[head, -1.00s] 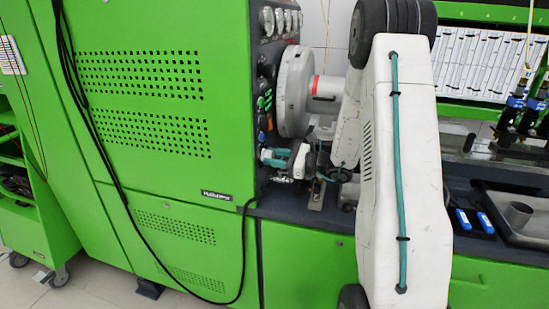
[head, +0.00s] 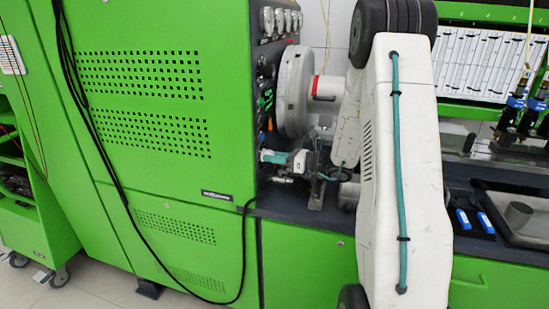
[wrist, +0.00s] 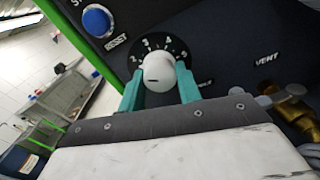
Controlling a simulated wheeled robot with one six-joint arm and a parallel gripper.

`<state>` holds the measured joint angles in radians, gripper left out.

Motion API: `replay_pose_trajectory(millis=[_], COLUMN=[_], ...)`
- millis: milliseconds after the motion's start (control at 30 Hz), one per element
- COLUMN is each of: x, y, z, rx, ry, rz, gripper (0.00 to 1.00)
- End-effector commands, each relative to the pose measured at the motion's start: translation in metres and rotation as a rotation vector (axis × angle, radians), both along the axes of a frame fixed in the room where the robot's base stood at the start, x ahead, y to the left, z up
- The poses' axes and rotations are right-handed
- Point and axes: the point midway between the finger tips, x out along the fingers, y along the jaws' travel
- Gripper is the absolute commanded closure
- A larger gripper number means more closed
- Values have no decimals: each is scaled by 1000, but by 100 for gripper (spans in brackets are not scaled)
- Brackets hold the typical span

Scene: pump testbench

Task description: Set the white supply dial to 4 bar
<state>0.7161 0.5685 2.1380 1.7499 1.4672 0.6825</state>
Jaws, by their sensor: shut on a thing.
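The white supply dial (wrist: 159,72) is a round white knob on a dark panel, at the top middle of the wrist view. It sits over a black scale (wrist: 171,44) with white numbers, partly covered by the knob. A short dark mark shows low on the knob's face; the value it gives cannot be read. My gripper (wrist: 160,78) has its two teal fingers on either side of the knob, shut on it.
A blue button (wrist: 97,20) labelled RESET is left of the dial. A brass fitting (wrist: 293,92) is at the right, below the VENT label. In the head view, a large grey disc (head: 294,92) and gauges (head: 280,22) are above my gripper.

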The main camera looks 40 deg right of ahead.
Motion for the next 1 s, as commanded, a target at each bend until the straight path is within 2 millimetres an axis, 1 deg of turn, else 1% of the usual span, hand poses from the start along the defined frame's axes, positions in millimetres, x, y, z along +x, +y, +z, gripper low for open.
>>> replay_pose_trajectory(millis=[300, 333, 367, 400, 633, 733, 867, 1000], x=[0, 0, 0, 0, 0, -3, -17, -38], y=[0, 0, 0, 0, 0, -3, -14, -29], z=[-1, -1, -1, -1, 0, 0, 0, 0], rx=[1, 1, 1, 0, -1, 0, 1, 0], ry=[2, 2, 2, 1, 1, 0, 1, 1], rz=[0, 0, 0, 0, 0, -2, -4, -4], gripper=[89, 58, 49, 44, 44, 44, 44, 44])
